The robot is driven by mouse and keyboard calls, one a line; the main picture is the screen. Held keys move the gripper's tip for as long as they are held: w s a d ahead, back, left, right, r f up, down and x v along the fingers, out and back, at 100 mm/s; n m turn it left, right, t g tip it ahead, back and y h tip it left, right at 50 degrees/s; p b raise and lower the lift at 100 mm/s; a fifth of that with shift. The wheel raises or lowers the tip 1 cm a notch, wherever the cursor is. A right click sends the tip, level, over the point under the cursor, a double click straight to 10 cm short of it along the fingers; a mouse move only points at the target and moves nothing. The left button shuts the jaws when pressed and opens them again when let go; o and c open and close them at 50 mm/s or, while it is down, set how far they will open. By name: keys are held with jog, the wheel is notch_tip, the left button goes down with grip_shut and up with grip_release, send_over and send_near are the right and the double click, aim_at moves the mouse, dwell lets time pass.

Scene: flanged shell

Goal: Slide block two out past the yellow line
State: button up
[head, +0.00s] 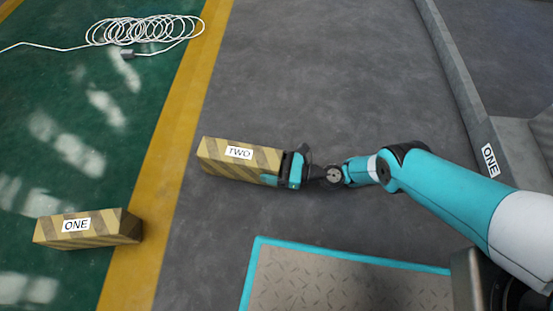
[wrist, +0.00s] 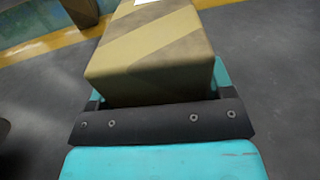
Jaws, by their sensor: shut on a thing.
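Block two (head: 222,160) is a long tan and brown striped block with a white TWO label. It lies on the grey floor, just right of the yellow line (head: 178,135) in the head view. My gripper (head: 272,180) is shut on the right end of block two. In the wrist view, block two (wrist: 150,55) fills the middle between the teal fingers of my gripper (wrist: 155,92). The yellow line (wrist: 40,45) crosses the top left there. The far end of the block is cut off in the wrist view.
A similar block labelled ONE (head: 88,230) lies at the left, partly over the yellow line's left edge. A coiled white cable (head: 145,30) lies on the green floor at the top left. A teal-edged plate (head: 340,280) is at the bottom. A grey kerb (head: 455,75) runs along the right.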

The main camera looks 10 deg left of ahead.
jog(key=shift+d+f, duration=0.2)
jog(key=shift+d, duration=0.05)
jog(key=o, duration=1.7)
jog(key=shift+c, duration=0.2)
jog(key=shift+r, duration=0.1)
